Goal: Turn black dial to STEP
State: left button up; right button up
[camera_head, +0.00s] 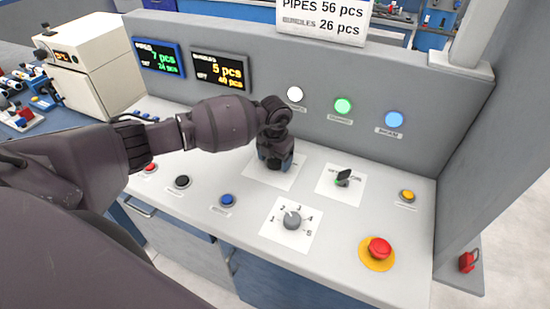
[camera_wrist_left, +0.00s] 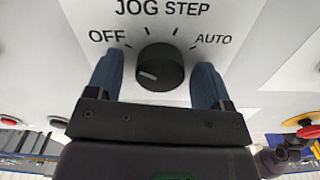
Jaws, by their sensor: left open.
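The black dial (camera_wrist_left: 160,68) sits on a white plate marked OFF, JOG, STEP and AUTO in the left wrist view. Its white mark lies on the left part of its face and points left, slightly upward, below the OFF label. STEP is printed above the dial, right of its middle. My left gripper (camera_wrist_left: 156,84) is open, with one blue finger on each side of the dial and a visible gap on both sides. In the head view my left gripper (camera_head: 275,162) is down at the dial's plate (camera_head: 290,174) and hides the dial.
The grey back wall (camera_head: 330,95) rises behind.

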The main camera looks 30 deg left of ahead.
pick_arm(q)
jog(key=shift+c, duration=0.6)
jog(key=c, duration=0.8)
